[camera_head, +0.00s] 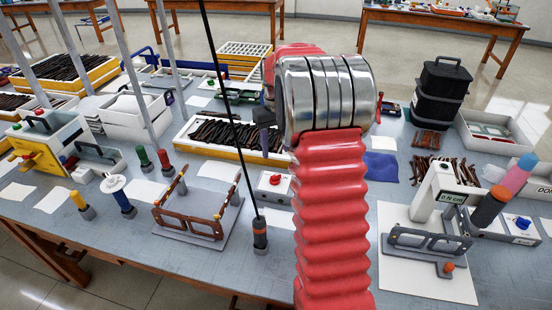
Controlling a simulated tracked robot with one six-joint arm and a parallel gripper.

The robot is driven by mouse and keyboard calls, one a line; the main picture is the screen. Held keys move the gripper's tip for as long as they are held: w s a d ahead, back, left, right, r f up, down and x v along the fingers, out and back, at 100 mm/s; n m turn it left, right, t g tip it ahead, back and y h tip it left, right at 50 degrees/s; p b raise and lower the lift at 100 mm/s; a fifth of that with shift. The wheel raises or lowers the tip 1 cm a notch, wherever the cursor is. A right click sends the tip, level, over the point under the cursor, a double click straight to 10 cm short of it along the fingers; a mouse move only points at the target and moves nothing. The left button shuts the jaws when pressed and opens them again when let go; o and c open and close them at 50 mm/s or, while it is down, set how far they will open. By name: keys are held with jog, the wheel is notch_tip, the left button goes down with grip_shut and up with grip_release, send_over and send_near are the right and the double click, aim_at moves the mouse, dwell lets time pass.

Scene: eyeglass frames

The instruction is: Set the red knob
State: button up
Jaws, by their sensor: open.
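The red knob (275,179) sits on top of a small white box (273,190) in the middle of the table, just left of my red ribbed arm. My arm rises in front of the camera and largely hides my gripper. A dark grey-purple jaw part of my gripper (264,118) shows left of the arm's steel rings. In the picture it is above the red knob and apart from it. My gripper is open, with nothing visible in it. The far jaw is hidden.
An eyeglass frame stands in a fixture (190,226) left of the knob box. Another frame rests by a white gauge (438,190) at right. A tray of dark frames (187,145) lies behind. A thin black rod (231,110) rises from an orange-banded base.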

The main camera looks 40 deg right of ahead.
notch_tip(320, 180, up, 3)
jog(key=shift+f, duration=0.2)
dwell(0.5)
jog(key=s+a+r+n+t, duration=0.1)
jog(key=s+a+r, duration=0.3)
jog(key=s+a, duration=0.9)
jog(key=s+a+r+t, duration=0.4)
jog(key=s+a, duration=0.9)
jog(key=a, duration=0.1)
jog(key=shift+s+r+n+t, duration=0.2)
jog(key=shift+n+t, duration=0.1)
jog(key=shift+n, duration=0.1)
